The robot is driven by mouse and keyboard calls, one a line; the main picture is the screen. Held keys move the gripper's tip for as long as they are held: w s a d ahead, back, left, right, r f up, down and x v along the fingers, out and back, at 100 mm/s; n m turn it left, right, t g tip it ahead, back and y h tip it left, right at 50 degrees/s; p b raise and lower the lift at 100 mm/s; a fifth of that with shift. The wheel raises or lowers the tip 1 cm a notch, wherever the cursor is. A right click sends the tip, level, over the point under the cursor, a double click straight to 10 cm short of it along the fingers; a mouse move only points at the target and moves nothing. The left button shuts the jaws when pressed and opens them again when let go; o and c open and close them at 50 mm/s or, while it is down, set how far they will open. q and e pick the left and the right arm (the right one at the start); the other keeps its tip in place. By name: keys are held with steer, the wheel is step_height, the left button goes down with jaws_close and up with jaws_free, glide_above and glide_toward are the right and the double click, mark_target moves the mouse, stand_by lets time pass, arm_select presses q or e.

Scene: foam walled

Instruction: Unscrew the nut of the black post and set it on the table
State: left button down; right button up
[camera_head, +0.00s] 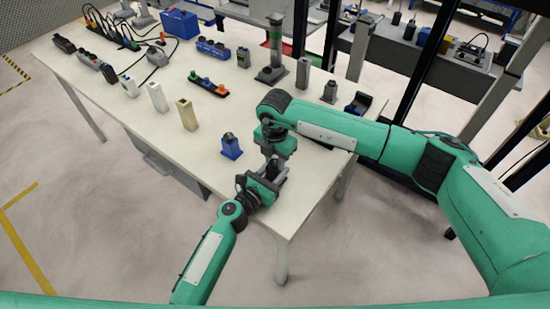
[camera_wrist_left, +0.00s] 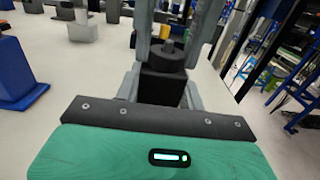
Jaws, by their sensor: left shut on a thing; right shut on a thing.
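The black post (camera_wrist_left: 162,88) stands in the middle of the left wrist view, a dark square block with a dark round nut (camera_wrist_left: 168,57) on its top and a grey stud rising through it. My left gripper (camera_wrist_left: 163,92) is shut on the post, a finger on each side. My right gripper (camera_wrist_left: 172,40) reaches down from above and is shut on the nut. In the head view the right gripper (camera_head: 280,160) is over the left gripper (camera_head: 274,175), near the table's front corner. There the two grippers mostly hide the post and nut.
A blue post (camera_head: 231,149) stands on the table (camera_head: 190,165) just left of my grippers. Beige (camera_head: 187,115) and white (camera_head: 157,97) blocks stand farther left. Bare tabletop lies left and front-left.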

steer(key=n, duration=1.3)
steer(key=shift+n, duration=0.3)
steer(key=n, duration=0.4)
steer(key=shift+n, duration=0.4)
steer(key=n, duration=0.3)
steer(key=shift+r, duration=0.1)
steer(key=n, duration=0.6)
steer(key=shift+n, duration=0.3)
steer(key=n, duration=1.8)
steer(key=shift+n, duration=0.4)
steer(key=n, duration=0.5)
steer(key=shift+n, duration=0.4)
